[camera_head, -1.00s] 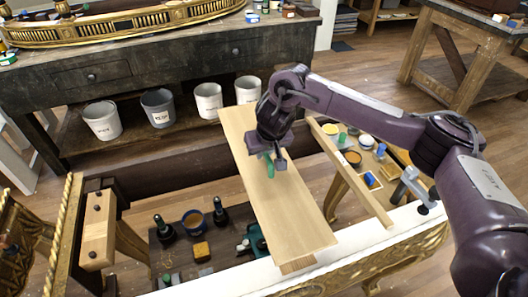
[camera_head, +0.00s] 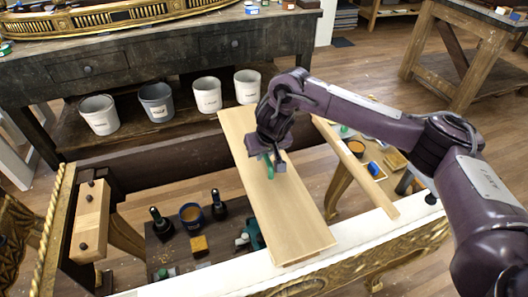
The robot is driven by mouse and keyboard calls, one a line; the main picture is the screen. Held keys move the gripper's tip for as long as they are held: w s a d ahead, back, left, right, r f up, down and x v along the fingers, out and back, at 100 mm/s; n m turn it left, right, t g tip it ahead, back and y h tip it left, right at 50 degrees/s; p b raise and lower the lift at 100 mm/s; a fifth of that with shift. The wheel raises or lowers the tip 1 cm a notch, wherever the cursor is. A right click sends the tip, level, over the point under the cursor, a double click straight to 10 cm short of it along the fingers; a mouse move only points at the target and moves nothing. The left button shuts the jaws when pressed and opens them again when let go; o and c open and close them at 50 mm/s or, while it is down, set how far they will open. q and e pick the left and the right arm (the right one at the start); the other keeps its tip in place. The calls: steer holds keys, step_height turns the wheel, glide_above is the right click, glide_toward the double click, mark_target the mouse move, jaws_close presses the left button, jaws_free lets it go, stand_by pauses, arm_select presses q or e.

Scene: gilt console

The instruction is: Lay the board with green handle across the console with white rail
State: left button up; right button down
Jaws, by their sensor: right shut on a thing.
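The board with green handle (camera_head: 290,217) is a long pale plank, slanting from the far side of the open console frame to the near side. My right gripper (camera_head: 274,168) is shut on its green handle (camera_head: 268,172), partly hiding it. The board's near end overlaps the white rail (camera_head: 375,226) of the console. Its far end reaches past the dark back rail (camera_head: 180,158). I cannot tell for sure whether the board touches both rails. My left gripper is not in view.
Another pale plank (camera_head: 355,168) lies across the frame to the right. A short wooden block (camera_head: 90,222) sits at the left end. Bottles, a tin (camera_head: 191,216) and a yellow block (camera_head: 199,245) stand below inside the frame. White and grey buckets (camera_head: 100,115) stand behind.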

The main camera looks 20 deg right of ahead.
stand_by(0.4)
steer(key=c, duration=1.4)
jaws_free()
steer(key=shift+o, duration=1)
steer(key=shift+f, duration=0.2)
steer(key=o, duration=0.7)
steer(key=shift+r, duration=0.1)
steer(key=shift+r+p, duration=4.55)
steer(key=shift+p, duration=0.7)
steer(key=shift+f, duration=0.1)
